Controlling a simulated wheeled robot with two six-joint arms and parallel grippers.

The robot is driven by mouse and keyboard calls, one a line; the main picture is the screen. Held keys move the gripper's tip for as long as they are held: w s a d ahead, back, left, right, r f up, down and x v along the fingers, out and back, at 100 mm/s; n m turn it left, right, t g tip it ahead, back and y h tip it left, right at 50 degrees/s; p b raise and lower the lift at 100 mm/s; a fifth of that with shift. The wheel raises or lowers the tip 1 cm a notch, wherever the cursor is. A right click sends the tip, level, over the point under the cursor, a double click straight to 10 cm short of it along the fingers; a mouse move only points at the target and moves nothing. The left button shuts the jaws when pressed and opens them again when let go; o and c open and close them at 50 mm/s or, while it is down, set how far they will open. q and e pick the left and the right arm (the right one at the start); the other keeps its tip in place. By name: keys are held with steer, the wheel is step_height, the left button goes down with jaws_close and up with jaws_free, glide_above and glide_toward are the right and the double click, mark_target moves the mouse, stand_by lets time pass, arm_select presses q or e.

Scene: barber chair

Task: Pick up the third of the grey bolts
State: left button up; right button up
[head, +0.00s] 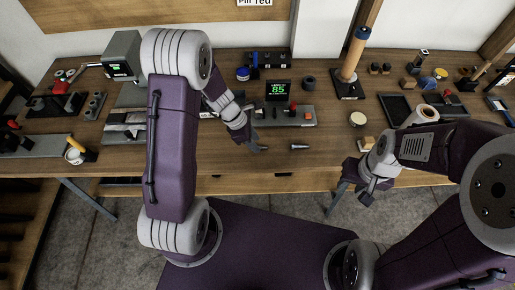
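A small grey tapered piece (299,146) lies alone on the wooden workbench near its front edge. It may be a grey bolt, but it is too small to be sure. I cannot make out any other grey bolts clearly. My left gripper (258,147) is over the bench just left of the grey piece, apart from it. Its fingers are too small to tell whether they are parted. My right gripper (358,183) is at the bench's front edge, right of the grey piece, with no object visible in it. Its finger gap is unclear.
A device with a green display reading 85 (278,90) stands behind the grey piece. A white roll (425,112) and black trays (395,106) are farther right. Tools crowd the left side. Bare wood surrounds the grey piece.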

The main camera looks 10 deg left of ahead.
arm_select(q)
steer(key=x, duration=0.2)
steer(key=shift+w+d+f, duration=0.1)
steer(key=shift+w+f, duration=0.1)
steer(key=shift+f, duration=0.05)
steer(key=shift+r, duration=0.1)
steer(key=shift+s, duration=0.1)
steer(key=c, duration=0.3)
jaws_close()
step_height(320, 180, up, 5)
steer(key=shift+f+p, duration=0.15)
steer(key=shift+p, duration=0.7)
steer(key=s+d+r+p, duration=0.1)
steer(key=s+d+r, duration=0.4)
steer(key=d, duration=0.5)
steer(key=shift+s+r, duration=0.4)
steer(key=shift+r, duration=0.35)
